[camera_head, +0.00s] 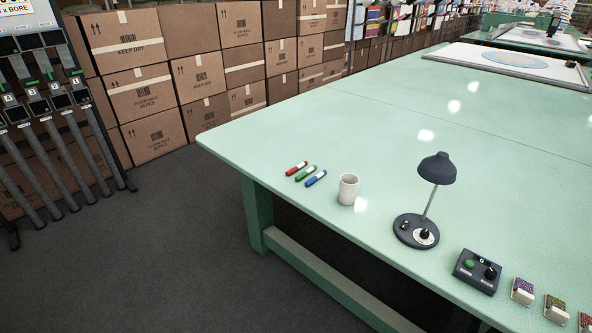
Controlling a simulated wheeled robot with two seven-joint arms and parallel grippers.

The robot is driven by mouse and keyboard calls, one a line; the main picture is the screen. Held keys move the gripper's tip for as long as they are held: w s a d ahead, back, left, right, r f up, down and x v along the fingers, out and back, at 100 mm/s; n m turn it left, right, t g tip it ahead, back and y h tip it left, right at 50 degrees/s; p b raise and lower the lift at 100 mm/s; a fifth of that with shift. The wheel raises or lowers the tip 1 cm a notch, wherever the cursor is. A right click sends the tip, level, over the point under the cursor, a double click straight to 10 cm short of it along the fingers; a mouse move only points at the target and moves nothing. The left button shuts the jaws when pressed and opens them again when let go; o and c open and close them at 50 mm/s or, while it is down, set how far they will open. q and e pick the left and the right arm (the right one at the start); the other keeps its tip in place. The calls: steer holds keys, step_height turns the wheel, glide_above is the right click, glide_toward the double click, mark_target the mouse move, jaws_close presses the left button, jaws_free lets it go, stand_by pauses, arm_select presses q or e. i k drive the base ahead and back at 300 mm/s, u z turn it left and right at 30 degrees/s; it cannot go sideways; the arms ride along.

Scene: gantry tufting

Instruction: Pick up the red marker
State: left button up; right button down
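The red marker (297,168) lies flat near the left edge of the green table (330,125). It has a red body with a white band. A green marker (306,173) and a blue marker (316,178) lie beside it to the right, roughly parallel, with small gaps. Nothing covers the red marker. Neither of my grippers is in view.
A white mug (348,189) stands right of the markers. Further right are a dark desk lamp (437,168), a control box (477,271) and small colored blocks (522,291). Stacked cartons (144,93) line the back. The tabletop behind the markers is clear.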

mark_target(292, 171)
steer(key=z, duration=0.45)
steer(key=i, duration=0.45)
steer(key=z, duration=0.6)
steer(key=i, duration=0.75)
steer(key=u, duration=0.25)
